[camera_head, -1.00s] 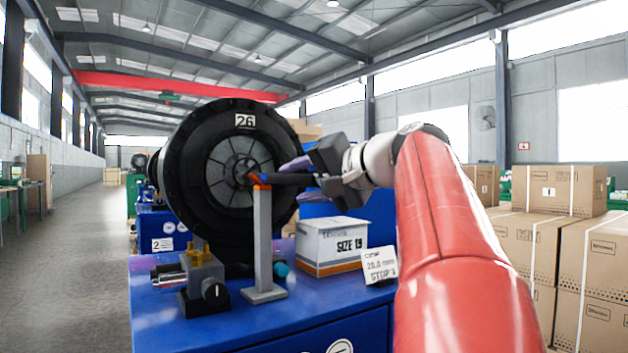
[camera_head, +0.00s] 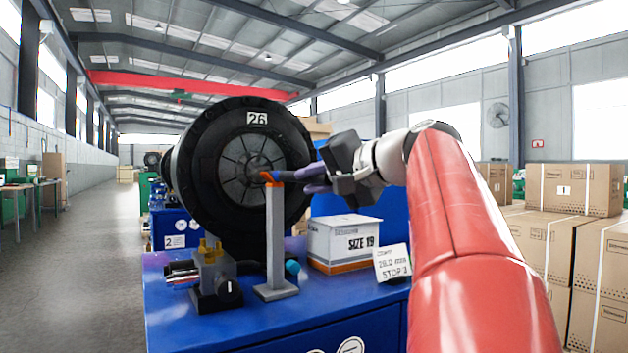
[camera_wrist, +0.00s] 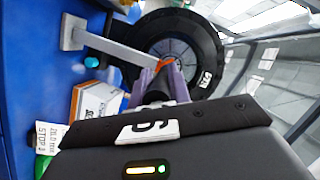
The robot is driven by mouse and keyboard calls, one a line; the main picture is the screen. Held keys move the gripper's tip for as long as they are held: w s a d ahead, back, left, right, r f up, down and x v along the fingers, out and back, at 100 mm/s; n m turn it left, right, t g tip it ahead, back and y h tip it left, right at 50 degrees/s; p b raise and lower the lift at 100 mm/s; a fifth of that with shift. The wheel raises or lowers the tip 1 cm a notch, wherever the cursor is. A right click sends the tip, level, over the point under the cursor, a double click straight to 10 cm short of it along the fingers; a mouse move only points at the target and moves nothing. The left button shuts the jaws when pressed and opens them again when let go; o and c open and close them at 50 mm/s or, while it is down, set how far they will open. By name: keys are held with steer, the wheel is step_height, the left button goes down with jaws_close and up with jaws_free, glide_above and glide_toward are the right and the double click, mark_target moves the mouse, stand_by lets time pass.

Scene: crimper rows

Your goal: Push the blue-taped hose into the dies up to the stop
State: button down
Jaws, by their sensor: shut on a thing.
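My gripper (camera_head: 304,178) is shut on the dark hose (camera_head: 284,175), with its purple-grey fingers around it. A little of the hose shows ahead of the fingers, with a blue patch near the orange-topped grey post (camera_head: 276,230). Its tip points at the dies (camera_head: 243,168), dark segments inside the black round crimper head (camera_head: 200,180) marked 26. I cannot tell how deep the tip is; the stop is hidden. In the wrist view, the fingers (camera_wrist: 163,76) reach toward the post's orange top (camera_wrist: 165,62), with the die ring (camera_wrist: 174,50) just behind it.
A blue bench (camera_head: 300,313) carries the crimper. On it stand a SIZE 19 box (camera_head: 340,243), a card reading STOP 3 (camera_head: 392,263) and a small fixture with a black knob (camera_head: 214,280). Cardboard boxes (camera_head: 575,190) are stacked at right. An aisle lies open at left.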

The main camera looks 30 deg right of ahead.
mark_target(283, 179)
steer(key=shift+f+b, duration=0.3)
steer(key=shift+b, duration=0.45)
steer(key=shift+w, duration=0.1)
stand_by(0.6)
steer(key=shift+w+a+r+p, duration=0.1)
steer(key=shift+w+p, duration=0.5)
steer(key=shift+w, duration=0.65)
steer(key=shift+w+r+p, duration=0.1)
steer(key=shift+w+p, duration=0.45)
steer(key=shift+w, duration=0.7)
steer(key=shift+w+a+p, duration=0.1)
steer(key=shift+w+p, duration=0.3)
steer(key=shift+w, duration=1.9)
steer(key=shift+r, duration=0.1)
jaws_free()
